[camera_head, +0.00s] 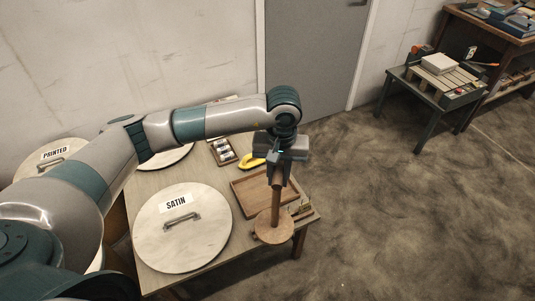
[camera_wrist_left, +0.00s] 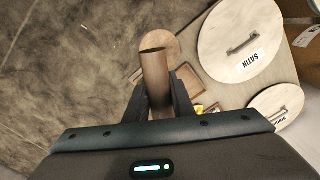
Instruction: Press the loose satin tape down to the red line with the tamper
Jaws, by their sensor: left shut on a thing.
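My left gripper (camera_head: 276,168) is shut on the upright wooden handle of the tamper (camera_head: 273,227), above the table's right side. The tamper's round wooden disc hangs at the bottom, over the tray's near right corner area; I cannot tell whether it touches anything. In the left wrist view the handle (camera_wrist_left: 154,75) stands between the fingers (camera_wrist_left: 158,98). A round pale lid marked SATIN (camera_head: 182,228) with a metal handle lies on the table; it also shows in the left wrist view (camera_wrist_left: 222,55). No loose tape or red line can be seen. My right gripper is out of view.
A shallow brown wooden tray (camera_head: 240,203) lies behind the tamper. A yellow item (camera_head: 250,163) and a small rack (camera_head: 222,152) are further back on the table (camera_head: 160,281).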

